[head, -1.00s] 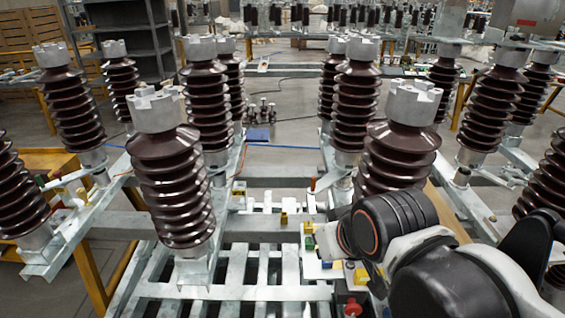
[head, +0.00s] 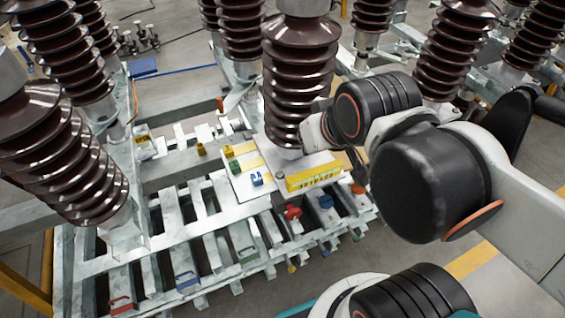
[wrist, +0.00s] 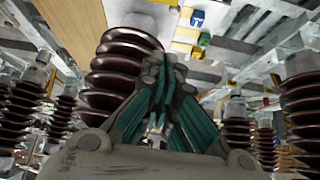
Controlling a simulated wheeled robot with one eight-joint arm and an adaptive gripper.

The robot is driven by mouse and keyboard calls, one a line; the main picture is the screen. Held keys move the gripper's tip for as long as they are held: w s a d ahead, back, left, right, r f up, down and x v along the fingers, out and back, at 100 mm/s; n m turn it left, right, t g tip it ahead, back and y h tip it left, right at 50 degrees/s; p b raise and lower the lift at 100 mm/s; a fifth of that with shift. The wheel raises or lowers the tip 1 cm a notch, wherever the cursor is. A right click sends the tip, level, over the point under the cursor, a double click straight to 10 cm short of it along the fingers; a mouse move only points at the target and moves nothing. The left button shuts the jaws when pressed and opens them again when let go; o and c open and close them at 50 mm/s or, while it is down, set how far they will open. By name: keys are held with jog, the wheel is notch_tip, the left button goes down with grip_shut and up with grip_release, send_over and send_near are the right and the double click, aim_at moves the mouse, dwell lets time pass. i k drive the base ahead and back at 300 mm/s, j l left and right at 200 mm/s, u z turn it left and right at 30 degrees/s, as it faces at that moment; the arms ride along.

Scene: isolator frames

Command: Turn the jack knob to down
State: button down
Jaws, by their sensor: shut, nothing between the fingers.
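I cannot tell which part is the jack knob. Candidates in the head view are a red knob-like part (head: 292,212) below the white plate (head: 238,184), a blue part (head: 325,201) to its right, and an orange part (head: 357,189) further right. Small blue (head: 257,178) and green (head: 235,167) pieces sit on the plate beside a yellow block (head: 313,177). In the wrist view my gripper (wrist: 168,62) is shut and empty, its fingertips apart from the blue (wrist: 197,18) and green (wrist: 205,39) pieces. My arm hides the gripper in the head view.
A brown ribbed insulator (head: 300,75) stands just behind the plate, close to my arm. More insulators stand left (head: 50,160) and right (head: 450,45). The slatted metal frame (head: 215,225) carries red (head: 121,304), blue (head: 187,281) and green (head: 248,255) handle-like parts along its front edge.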

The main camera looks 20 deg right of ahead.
aim_at(293, 213)
jog(key=l+u, duration=0.2)
jog(key=k+l+u, duration=0.2)
jog(key=l, duration=0.2)
jog(key=k+l+u, duration=0.2)
jog(key=i+l, duration=0.15)
jog(key=i, duration=0.35)
jog(key=k+z, duration=0.1)
jog(key=k, duration=0.45)
jog(key=k+z, duration=0.1)
jog(key=k, duration=0.4)
jog(key=k+l+z, duration=0.1)
jog(key=k, duration=0.4)
jog(key=k+l+z, duration=0.1)
jog(key=k, duration=0.45)
jog(key=l, duration=0.1)
